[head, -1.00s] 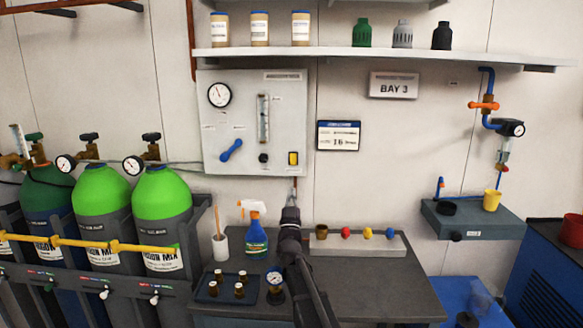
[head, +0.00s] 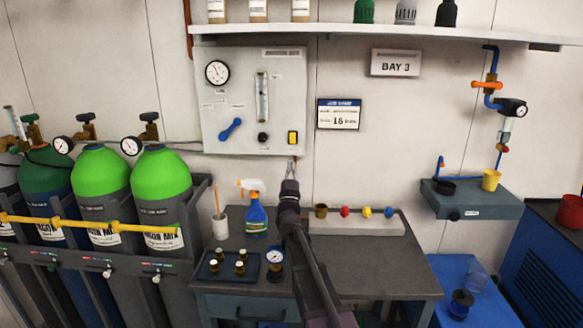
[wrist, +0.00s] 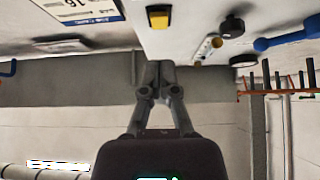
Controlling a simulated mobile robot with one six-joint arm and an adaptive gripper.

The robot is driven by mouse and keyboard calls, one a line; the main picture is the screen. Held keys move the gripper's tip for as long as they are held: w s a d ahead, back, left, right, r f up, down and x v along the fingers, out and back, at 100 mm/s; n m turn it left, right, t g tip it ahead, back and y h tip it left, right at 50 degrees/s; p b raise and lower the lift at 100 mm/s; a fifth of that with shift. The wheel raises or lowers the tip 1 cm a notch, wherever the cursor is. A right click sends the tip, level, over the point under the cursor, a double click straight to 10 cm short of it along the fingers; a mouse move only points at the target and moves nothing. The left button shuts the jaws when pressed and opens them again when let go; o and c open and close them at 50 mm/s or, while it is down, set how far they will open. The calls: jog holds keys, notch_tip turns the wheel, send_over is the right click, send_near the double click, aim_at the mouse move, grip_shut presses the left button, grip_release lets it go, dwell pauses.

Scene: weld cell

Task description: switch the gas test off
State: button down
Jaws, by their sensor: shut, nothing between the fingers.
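A grey-white gas panel (head: 285,100) hangs on the back wall. At its lower right is a yellow switch (head: 293,138) in a dark frame, which also shows in the wrist view (wrist: 158,17). The panel also carries a round gauge (head: 216,72), a flow tube (head: 262,97), a blue lever (head: 231,128) and a black knob (head: 263,137). My gripper (head: 293,162) is just below the panel's bottom edge, under the switch. In the wrist view my gripper (wrist: 160,68) has its fingers together and empty, apart from the switch in the picture. I cannot read the switch's position.
A shelf (head: 400,38) runs above the panel. Below, the bench (head: 370,265) holds a spray bottle (head: 256,215), a small tray (head: 212,272) and a block with coloured knobs (head: 360,226). Green-topped cylinders (head: 160,175) stand left.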

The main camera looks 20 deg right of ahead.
aim_at(292, 139)
jog(key=shift+p+x, duration=2.35)
jog(key=shift+x, duration=1.8)
jog(key=shift+a+f, duration=0.1)
